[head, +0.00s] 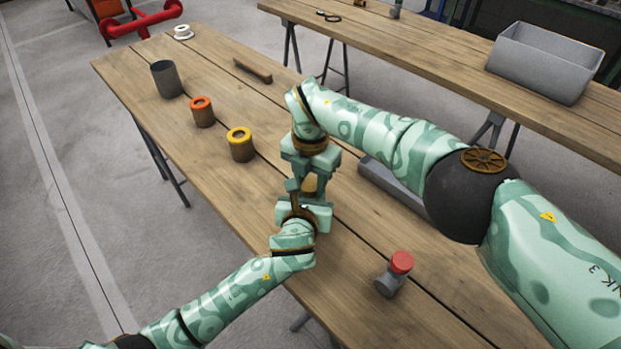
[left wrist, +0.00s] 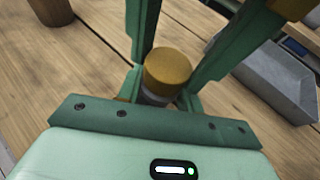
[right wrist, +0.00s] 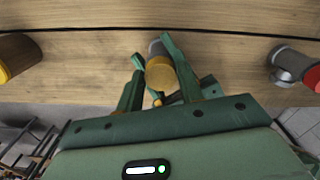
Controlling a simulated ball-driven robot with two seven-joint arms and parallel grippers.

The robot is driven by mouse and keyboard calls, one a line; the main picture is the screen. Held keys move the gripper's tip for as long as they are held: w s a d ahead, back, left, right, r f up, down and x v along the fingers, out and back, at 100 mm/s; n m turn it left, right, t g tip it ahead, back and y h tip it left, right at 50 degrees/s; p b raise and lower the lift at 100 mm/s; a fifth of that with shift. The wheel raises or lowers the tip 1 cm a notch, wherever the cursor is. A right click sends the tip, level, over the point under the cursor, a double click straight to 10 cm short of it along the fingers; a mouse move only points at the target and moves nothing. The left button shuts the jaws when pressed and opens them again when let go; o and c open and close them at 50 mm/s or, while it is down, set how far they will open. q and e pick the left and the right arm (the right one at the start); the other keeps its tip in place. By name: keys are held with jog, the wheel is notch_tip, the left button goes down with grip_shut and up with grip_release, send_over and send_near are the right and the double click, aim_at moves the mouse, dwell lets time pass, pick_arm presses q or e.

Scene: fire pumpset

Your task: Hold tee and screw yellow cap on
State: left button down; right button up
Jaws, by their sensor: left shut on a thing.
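The yellow cap (left wrist: 167,70) sits on top of the grey tee (left wrist: 152,97) in the left wrist view, lined up with it; I cannot tell how far it is screwed on. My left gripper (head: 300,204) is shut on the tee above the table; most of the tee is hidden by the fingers. My right gripper (head: 310,172) comes down from above, with one finger on each side of the cap. In the right wrist view the cap (right wrist: 160,74) lies between its fingers, with part of the grey tee (right wrist: 157,47) beyond it. I cannot tell whether these fingers press on the cap.
A yellow-topped cylinder (head: 241,150), an orange-topped cylinder (head: 203,118) and a grey cup (head: 167,82) stand at the left on the wooden table (head: 225,70). A red-capped grey fitting (head: 390,281) stands at the front right. A grey tray (head: 376,172) lies partly under my right arm.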

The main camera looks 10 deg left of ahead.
jog(key=o, duration=0.3)
jog(key=shift+r, duration=2.25)
